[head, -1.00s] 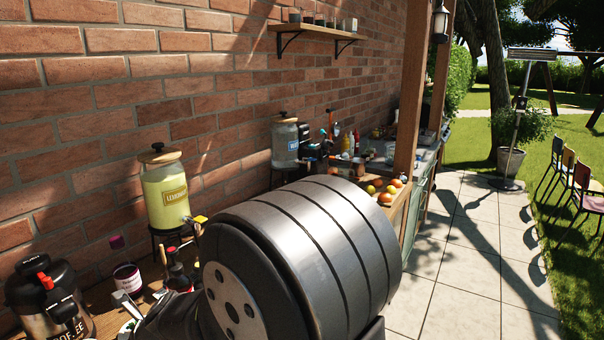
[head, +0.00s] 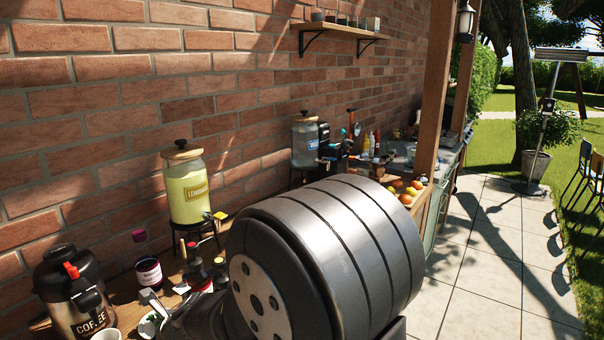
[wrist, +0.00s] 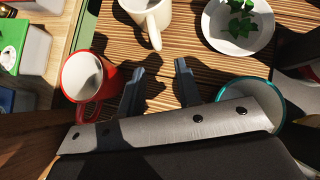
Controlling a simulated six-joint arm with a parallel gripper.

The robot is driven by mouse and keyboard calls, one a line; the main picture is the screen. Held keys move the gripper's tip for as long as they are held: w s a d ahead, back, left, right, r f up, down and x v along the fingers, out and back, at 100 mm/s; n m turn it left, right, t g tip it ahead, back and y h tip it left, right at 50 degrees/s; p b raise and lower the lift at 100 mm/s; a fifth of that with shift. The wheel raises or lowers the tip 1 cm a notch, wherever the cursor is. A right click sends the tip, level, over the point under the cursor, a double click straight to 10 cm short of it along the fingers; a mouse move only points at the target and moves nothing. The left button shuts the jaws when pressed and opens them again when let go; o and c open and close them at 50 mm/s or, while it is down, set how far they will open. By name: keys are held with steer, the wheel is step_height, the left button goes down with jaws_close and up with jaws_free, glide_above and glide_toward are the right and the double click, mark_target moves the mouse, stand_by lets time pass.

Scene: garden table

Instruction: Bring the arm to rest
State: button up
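My gripper (wrist: 160,76) is open and empty in the wrist view, its two dark fingers apart over the slatted wooden table (wrist: 190,45). A red mug (wrist: 70,75) stands left of the fingers, apart from them. A white mug (wrist: 153,20) is beyond the fingertips. A white bowl with green leaves (wrist: 238,48) is at upper right. A teal-rimmed cup (wrist: 279,97) is at right, partly hidden by the gripper body. In the head view my large grey arm link fills the lower middle, and I cannot make out the fingers there.
Along the brick wall stand a black coffee pot (head: 75,290), a dark jar (head: 149,273), a lemonade dispenser (head: 187,190) and a clear dispenser (head: 305,145). Fruit (head: 404,190) lies farther back near a wooden post (head: 432,110).

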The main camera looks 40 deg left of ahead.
steer(key=shift+w+d+r, duration=0.1)
steer(key=shift+w+d, duration=1.5)
steer(key=shift+d, duration=2.1)
steer(key=shift+w+d+f, duration=0.1)
steer(key=shift+w+d, duration=1.55)
steer(key=shift+d, duration=2.1)
steer(key=shift+w+d+r, duration=0.1)
steer(key=shift+w+d, duration=1.5)
steer(key=shift+d, duration=2.1)
